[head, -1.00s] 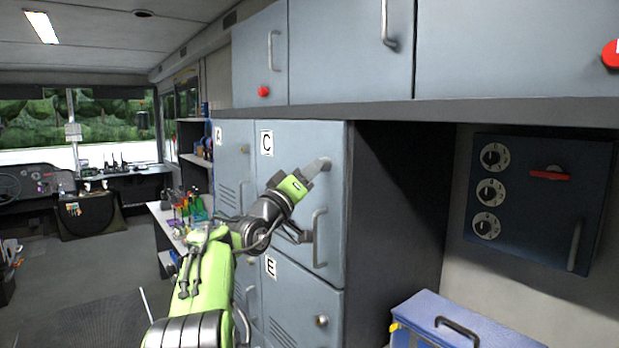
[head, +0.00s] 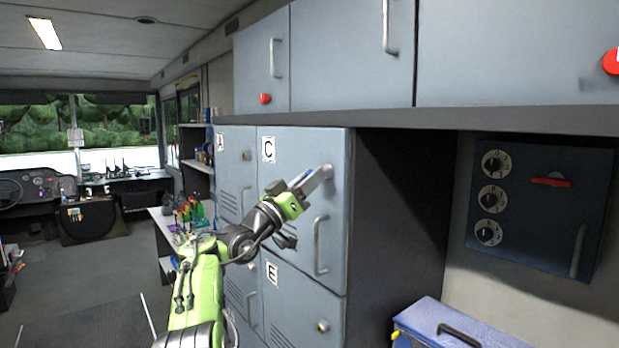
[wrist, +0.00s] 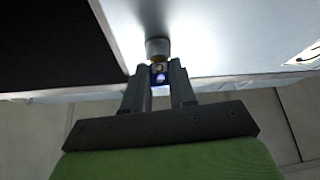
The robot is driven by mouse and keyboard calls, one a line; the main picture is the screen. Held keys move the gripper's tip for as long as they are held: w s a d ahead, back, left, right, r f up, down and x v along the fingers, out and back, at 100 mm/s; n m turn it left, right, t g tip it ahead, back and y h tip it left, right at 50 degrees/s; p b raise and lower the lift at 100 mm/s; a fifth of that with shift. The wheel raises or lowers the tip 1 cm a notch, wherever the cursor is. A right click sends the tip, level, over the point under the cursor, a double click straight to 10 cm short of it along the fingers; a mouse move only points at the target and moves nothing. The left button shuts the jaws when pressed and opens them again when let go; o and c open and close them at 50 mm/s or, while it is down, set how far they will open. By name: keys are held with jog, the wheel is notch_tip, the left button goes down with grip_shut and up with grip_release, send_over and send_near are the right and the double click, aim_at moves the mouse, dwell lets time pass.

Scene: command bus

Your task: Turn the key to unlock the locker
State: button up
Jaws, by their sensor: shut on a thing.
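The grey-blue locker door marked C (head: 290,160) is closed, with a vertical handle (head: 320,245). My gripper (head: 318,178) is at the lock near the door's upper right edge. In the wrist view, the round metal lock cylinder (wrist: 157,47) stands out from the door just beyond my fingertips. A small key with a blue-purple head (wrist: 158,76) is between the fingers of my gripper (wrist: 160,84), which are shut on it. The key lines up with the lock, with a brass part showing between them. How deep it sits is hidden.
Locker E (head: 300,300) is below, with its own round lock (head: 322,326). Overhead cabinets (head: 350,55) and a shelf edge (head: 420,118) run above. A blue box (head: 450,325) stands at lower right, below a dark panel with dials (head: 540,205).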

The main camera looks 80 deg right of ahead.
jog(key=shift+w+d+r+m+g+y+p, duration=0.1)
jog(key=shift+m+g+y+p, duration=0.4)
jog(key=shift+m+g+p, duration=0.65)
jog(key=shift+m, duration=0.55)
jog(key=o, duration=1)
jog(key=shift+t, duration=0.25)
jog(key=shift+c, duration=0.2)
jog(key=shift+w+a+b, duration=0.9)
jog(key=shift+a, duration=0.15)
jog(key=w+a+b, duration=0.1)
jog(key=w+a, duration=0.3)
jog(key=a, duration=0.1)
jog(key=shift+w+a+b, duration=0.15)
jog(key=shift+w+b, duration=0.2)
jog(key=shift+b, duration=0.05)
